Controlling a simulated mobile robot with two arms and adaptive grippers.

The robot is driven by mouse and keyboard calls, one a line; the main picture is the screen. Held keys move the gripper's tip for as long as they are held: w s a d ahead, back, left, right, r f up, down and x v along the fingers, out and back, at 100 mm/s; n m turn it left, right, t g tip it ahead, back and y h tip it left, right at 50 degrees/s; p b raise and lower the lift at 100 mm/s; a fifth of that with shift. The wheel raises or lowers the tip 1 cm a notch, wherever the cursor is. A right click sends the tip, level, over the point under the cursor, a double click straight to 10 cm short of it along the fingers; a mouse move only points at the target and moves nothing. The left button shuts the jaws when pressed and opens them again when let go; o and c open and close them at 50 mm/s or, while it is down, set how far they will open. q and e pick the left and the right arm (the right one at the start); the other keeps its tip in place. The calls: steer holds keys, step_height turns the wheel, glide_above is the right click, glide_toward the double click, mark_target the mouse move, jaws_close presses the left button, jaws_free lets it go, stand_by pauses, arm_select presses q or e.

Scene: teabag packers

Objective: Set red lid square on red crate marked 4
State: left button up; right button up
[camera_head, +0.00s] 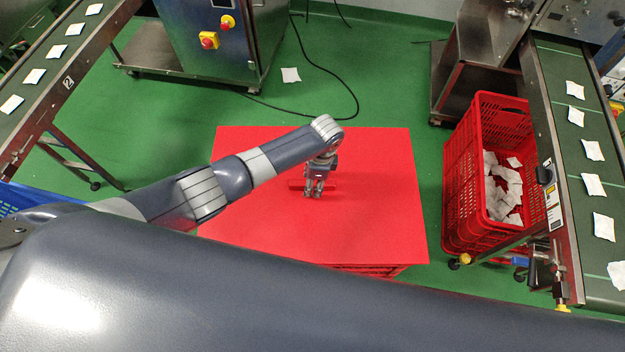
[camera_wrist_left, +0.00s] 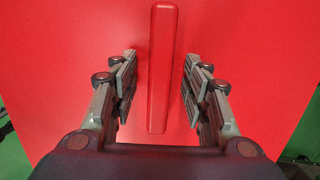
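The red lid (camera_head: 375,205) is a large flat sheet with a raised bar handle (camera_wrist_left: 164,70) at its middle. It lies over a red crate (camera_head: 372,270), of which only a strip shows under the lid's near edge. The crate's mark is hidden. My left gripper (camera_head: 314,194) points down at the handle. In the left wrist view the left gripper's fingers (camera_wrist_left: 162,85) are apart, one on each side of the handle, with a gap on both sides. My right gripper is not in view.
A red crate of white teabags (camera_head: 505,190) stands at the right beside a conveyor (camera_head: 570,130). Another conveyor (camera_head: 45,85) is at the upper left. A steel machine (camera_head: 225,45) stands behind. Green floor (camera_head: 385,85) is open behind the lid, with a cable on it.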

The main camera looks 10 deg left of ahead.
arm_select(q)
step_height(320, 180, up, 12)
steer(key=d, duration=0.1)
steer(key=shift+w+d, duration=0.15)
steer(key=shift+d, duration=0.05)
stand_by(0.3)
steer(key=shift+f, duration=0.1)
stand_by(0.4)
